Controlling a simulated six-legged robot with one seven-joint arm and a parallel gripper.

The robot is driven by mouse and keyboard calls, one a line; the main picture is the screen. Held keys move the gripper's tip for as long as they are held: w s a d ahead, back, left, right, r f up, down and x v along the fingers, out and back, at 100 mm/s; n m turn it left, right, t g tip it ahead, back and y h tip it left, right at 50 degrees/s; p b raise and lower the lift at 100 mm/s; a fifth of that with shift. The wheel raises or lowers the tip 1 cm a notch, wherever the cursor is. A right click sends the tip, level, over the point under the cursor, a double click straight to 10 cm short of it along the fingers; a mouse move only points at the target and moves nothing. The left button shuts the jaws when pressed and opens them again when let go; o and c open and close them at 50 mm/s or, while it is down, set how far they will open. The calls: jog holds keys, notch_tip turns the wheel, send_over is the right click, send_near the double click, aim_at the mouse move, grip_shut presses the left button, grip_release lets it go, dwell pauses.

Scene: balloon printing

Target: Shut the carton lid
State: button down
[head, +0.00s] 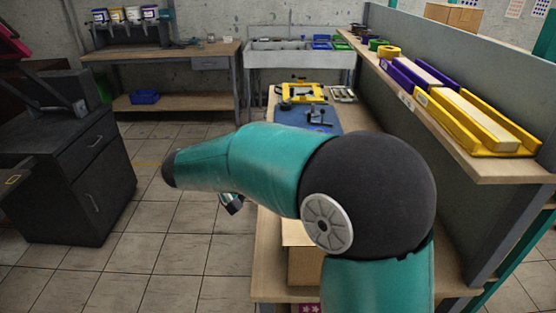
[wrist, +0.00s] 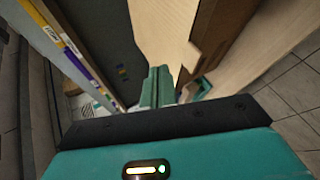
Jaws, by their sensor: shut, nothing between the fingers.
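The cardboard carton (head: 305,267) is on the wooden workbench in the head view, mostly hidden behind my arm. Only part of its front and a pale upper edge show there, so I cannot tell from that view how the lid stands. In the wrist view a pale flat panel, which looks like the carton lid (wrist: 165,32), stands out beside the brown carton side (wrist: 222,30). My gripper (wrist: 157,84) is shut and empty, its teal fingers close to the panel's edge. I cannot tell whether they touch it.
A shelf with a yellow tray (head: 475,125) and purple tray (head: 405,75) runs along the right. A dark cabinet (head: 75,165) stands left, with open tiled floor between.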

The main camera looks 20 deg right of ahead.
jog(key=shift+a+f, duration=0.15)
jog(key=shift+f, duration=1)
jog(key=shift+a+f, duration=0.15)
jog(key=shift+f, duration=1)
jog(key=shift+d+f, duration=0.15)
